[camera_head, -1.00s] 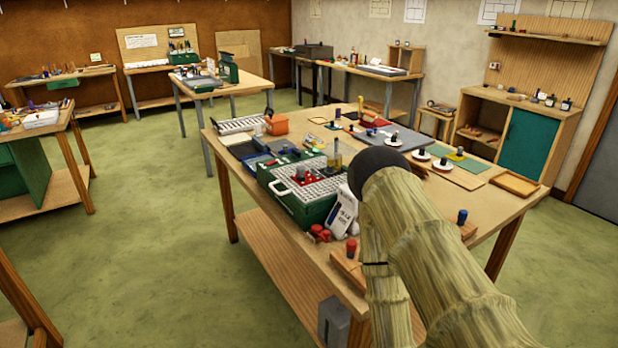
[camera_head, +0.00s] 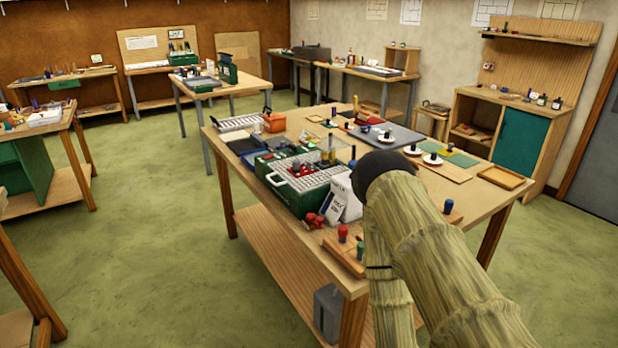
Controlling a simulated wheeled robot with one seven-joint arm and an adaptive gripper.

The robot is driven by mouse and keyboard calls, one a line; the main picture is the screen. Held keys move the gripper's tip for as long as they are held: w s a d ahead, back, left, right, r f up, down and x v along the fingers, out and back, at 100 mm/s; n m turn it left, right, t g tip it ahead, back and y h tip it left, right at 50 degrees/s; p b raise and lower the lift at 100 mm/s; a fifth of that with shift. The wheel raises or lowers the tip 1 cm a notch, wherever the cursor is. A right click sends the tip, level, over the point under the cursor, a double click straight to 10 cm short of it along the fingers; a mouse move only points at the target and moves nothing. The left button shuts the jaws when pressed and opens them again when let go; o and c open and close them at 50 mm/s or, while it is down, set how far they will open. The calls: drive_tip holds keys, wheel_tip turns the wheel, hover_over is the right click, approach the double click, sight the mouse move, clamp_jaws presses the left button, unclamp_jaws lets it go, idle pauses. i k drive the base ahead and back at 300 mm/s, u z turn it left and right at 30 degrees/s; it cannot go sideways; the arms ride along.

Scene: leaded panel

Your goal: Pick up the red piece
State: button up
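Several red things show, and I cannot tell which one is the task's red piece. A flat red piece (camera_head: 370,121) lies near the far edge of the main workbench, by a grey board (camera_head: 398,138). Red knobbed objects (camera_head: 314,220) sit at the near edge beside a white bag. A red-topped peg (camera_head: 343,233) stands by a wooden strip at the near edge. More red shows inside the green case (camera_head: 300,200). My arm, in a wrinkled straw-coloured cover with a dark rounded joint, reaches over the bench's right side and hides part of it. My gripper's fingers do not show.
The workbench (camera_head: 482,196) is crowded. A white bag (camera_head: 338,200), an orange box (camera_head: 274,122), white discs with dark knobs (camera_head: 432,160) and a wooden tray (camera_head: 501,178) stand on it. Green floor (camera_head: 130,250) is open to the left. A cabinet (camera_head: 522,140) stands behind right.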

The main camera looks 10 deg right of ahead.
sight(299, 170)
drive_tip(key=k, duration=1)
drive_tip(key=u, duration=0.35)
drive_tip(key=i, duration=1.65)
drive_tip(key=z, duration=0.75)
